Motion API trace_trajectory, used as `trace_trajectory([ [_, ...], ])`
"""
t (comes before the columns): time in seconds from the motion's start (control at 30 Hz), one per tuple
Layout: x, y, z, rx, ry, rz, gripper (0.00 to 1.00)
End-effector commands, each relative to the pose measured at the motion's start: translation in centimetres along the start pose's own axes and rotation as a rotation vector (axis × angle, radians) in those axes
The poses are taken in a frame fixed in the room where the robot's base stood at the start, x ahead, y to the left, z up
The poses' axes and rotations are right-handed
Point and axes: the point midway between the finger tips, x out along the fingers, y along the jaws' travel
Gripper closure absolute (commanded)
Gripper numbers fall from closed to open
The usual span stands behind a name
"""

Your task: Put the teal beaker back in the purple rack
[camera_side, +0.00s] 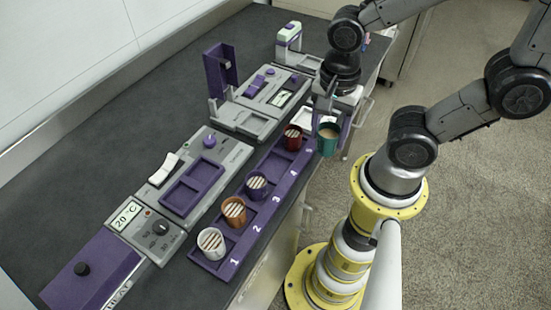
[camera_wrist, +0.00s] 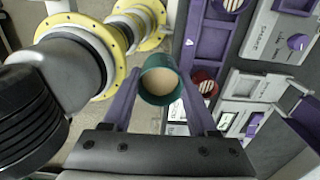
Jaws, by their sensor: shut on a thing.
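The teal beaker (camera_side: 328,142) holds a tan content and looks upright. My gripper (camera_side: 331,118) is shut on it, one purple finger on each side, as the wrist view shows with the beaker (camera_wrist: 160,82) between the fingers (camera_wrist: 160,98). The beaker is held off the right side of the purple rack (camera_side: 250,235), near its far end. The rack's slots are numbered 1 to 5. A white beaker (camera_side: 211,243) is in slot 1, an orange one (camera_side: 233,212) in slot 2, a purple one (camera_side: 257,186) in slot 3, and a red one (camera_side: 292,138) in slot 5. Slot 4 (camera_side: 274,162) looks empty.
A grey machine with a purple tray (camera_side: 192,187) stands left of the rack. Another grey unit with an upright purple lid (camera_side: 220,72) stands behind. A purple-lidded heater box (camera_side: 90,270) is at the near left. The bench edge runs along the rack's right side.

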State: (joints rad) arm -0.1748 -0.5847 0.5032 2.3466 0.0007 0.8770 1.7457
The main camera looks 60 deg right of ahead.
Motion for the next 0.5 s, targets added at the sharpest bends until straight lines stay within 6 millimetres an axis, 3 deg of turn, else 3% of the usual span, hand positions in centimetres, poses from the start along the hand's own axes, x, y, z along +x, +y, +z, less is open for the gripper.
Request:
trace_trajectory([
  [0.3,3.4,-6.8,1.2,-0.001,0.001,0.006,1.00],
  [0.5,6.8,-9.4,1.7,-0.001,0.001,0.005,1.00],
])
